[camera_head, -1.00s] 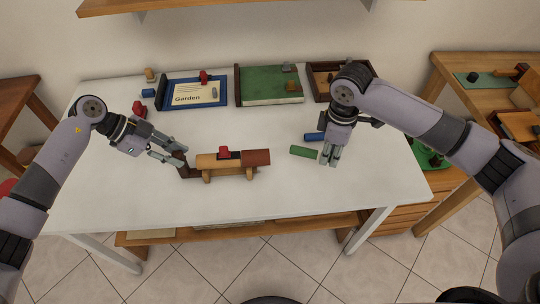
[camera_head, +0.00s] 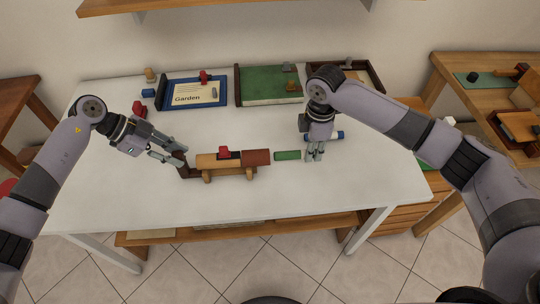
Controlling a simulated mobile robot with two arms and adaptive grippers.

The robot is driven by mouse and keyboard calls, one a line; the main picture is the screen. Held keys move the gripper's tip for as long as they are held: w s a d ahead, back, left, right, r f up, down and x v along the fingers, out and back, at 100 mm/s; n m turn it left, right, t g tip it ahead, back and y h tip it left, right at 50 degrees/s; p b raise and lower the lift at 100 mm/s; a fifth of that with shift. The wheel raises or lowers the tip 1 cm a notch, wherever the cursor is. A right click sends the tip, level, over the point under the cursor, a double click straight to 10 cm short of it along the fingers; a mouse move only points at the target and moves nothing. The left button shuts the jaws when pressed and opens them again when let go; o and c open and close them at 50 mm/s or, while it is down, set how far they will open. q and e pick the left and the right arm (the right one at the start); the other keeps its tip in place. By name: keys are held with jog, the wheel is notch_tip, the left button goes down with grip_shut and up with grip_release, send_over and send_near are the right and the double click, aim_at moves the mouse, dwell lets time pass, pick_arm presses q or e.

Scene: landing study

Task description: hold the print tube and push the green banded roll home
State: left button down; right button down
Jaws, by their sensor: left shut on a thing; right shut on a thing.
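The print tube (camera_head: 222,162) lies level on a wooden stand near the table's middle, with a tan body and a reddish-brown right end. A dark brown upright piece (camera_head: 182,165) stands at its left end. My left gripper (camera_head: 178,160) is shut on this piece. The green roll (camera_head: 287,155) is held level, in line with the tube's right end and a small gap from it. My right gripper (camera_head: 314,157) is shut on the roll's right end. Its band cannot be made out. The tube's mouth is not visible from here.
A blue roll (camera_head: 338,134) lies behind my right gripper, partly hidden. A blue-framed card (camera_head: 194,94), a green book (camera_head: 270,85) and a wooden tray (camera_head: 372,75) line the back. The table's front is clear.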

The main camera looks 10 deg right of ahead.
aim_at(282, 153)
jog(key=shift+a, duration=4.15)
dwell(0.3)
jog(key=c, duration=1.4)
grip_release()
jog(key=shift+o, duration=0.2)
notch_tip(282, 153, up, 12)
pick_arm(q)
jog(key=c, duration=1.3)
grip_release()
